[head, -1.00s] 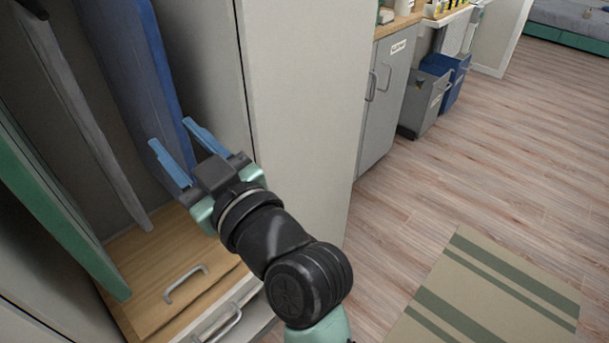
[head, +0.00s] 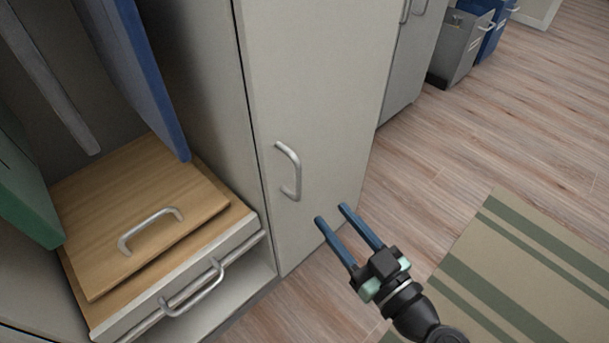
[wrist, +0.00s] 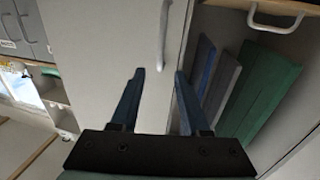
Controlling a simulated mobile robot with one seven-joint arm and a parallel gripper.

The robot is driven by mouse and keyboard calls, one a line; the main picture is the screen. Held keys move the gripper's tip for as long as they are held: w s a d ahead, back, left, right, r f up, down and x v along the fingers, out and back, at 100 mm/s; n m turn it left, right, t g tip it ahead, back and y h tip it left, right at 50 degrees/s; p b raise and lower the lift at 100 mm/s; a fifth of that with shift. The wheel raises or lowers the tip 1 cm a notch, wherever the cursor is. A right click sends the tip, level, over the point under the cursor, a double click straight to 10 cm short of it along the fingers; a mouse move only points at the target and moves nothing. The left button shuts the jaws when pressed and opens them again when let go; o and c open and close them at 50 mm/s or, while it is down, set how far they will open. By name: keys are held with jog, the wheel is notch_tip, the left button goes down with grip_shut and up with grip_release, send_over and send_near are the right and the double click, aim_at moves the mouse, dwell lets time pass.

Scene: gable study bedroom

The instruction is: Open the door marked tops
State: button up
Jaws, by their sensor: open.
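A tall pale grey door (head: 320,90) stands right of the open wardrobe bay in the head view and looks shut. No tops label is readable on the part in view. Its upright metal handle (head: 290,171) sits near its left edge. In the wrist view the door (wrist: 100,45) fills the middle, with the handle (wrist: 163,38) ahead of the fingers. My gripper (head: 330,213) is open and empty, right of and below the handle in the head view, apart from it. Its two blue fingers also show in the wrist view (wrist: 158,74).
The open bay holds hanging blue (head: 143,75), grey and green (head: 28,195) pieces. Below is a wooden board (head: 140,215) with a handle, above a drawer with a handle (head: 195,290). A grey cabinet and bins (head: 460,45) stand beyond. A striped rug (head: 500,270) lies on open floor.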

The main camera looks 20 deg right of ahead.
aim_at(300, 177)
jog(key=w, duration=0.4)
jog(key=w+a+b, duration=0.1)
jog(key=w, duration=0.3)
jog(key=w+a, duration=0.1)
jog(key=w, duration=0.3)
jog(key=shift+r, duration=0.1)
grip_shut()
dwell(1.0)
